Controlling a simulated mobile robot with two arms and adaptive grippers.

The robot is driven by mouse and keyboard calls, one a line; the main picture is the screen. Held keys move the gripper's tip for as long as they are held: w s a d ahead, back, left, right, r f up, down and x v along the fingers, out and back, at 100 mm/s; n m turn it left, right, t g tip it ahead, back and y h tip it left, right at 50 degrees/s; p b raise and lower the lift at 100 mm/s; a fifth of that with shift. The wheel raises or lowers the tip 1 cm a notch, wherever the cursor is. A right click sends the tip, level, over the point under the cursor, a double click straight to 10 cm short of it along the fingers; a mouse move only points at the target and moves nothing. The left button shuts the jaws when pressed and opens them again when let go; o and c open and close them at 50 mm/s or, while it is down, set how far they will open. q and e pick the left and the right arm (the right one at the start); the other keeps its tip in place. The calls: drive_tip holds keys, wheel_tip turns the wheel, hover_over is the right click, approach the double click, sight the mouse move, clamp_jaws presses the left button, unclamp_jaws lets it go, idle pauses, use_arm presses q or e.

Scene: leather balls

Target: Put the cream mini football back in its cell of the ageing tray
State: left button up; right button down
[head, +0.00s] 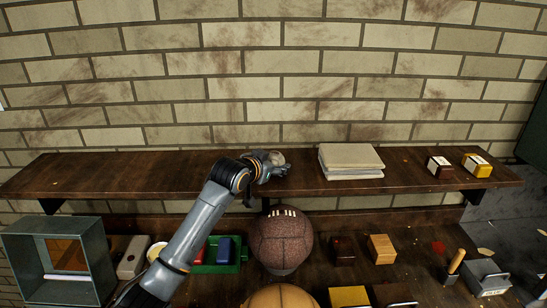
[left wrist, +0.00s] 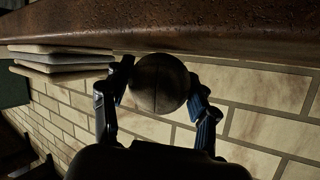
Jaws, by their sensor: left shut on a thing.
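My left gripper (head: 275,169) is at the wooden wall shelf, left of the paper-like stack. It is shut on a small ball (head: 277,158), the cream mini football by its place and size. In the left wrist view the ball (left wrist: 160,83) looks dark and shaded, with a seam line, between the two fingers of the gripper (left wrist: 163,98). I cannot tell whether the ball touches the shelf. A green tray (head: 243,254) below holds a red and a blue block; I cannot tell whether it is the ageing tray. The right gripper is out of view.
On the bench below are a big brown football (head: 280,243), a tan ball (head: 281,298), a grey open box (head: 83,292) and wooden blocks. The shelf's left part is clear.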

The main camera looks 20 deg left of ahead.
use_arm(q)
drive_tip(key=o, duration=0.9)
drive_tip(key=shift+f, duration=0.15)
drive_tip(key=o, duration=0.4)
drive_tip(key=shift+o, duration=0.2)
